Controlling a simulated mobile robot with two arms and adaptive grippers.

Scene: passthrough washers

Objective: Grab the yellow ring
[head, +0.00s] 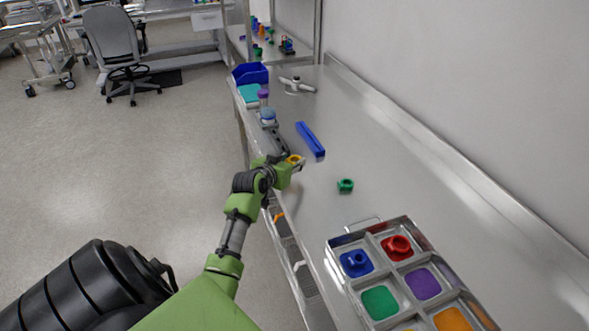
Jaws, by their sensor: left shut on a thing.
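The yellow ring (295,159) is at the tip of my left gripper (296,162), near the left edge of the steel table (390,170). The gripper is shut on it. The gripper partly hides the ring, and I cannot tell whether it touches the table. My right gripper is not in view.
A green ring (345,185) lies on the table to the right. A sorting tray (331,243) at the front holds a blue ring (355,262) and a red ring (397,247). A blue bar (310,140) lies just behind the gripper. A blue bin (250,74) stands farther back.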

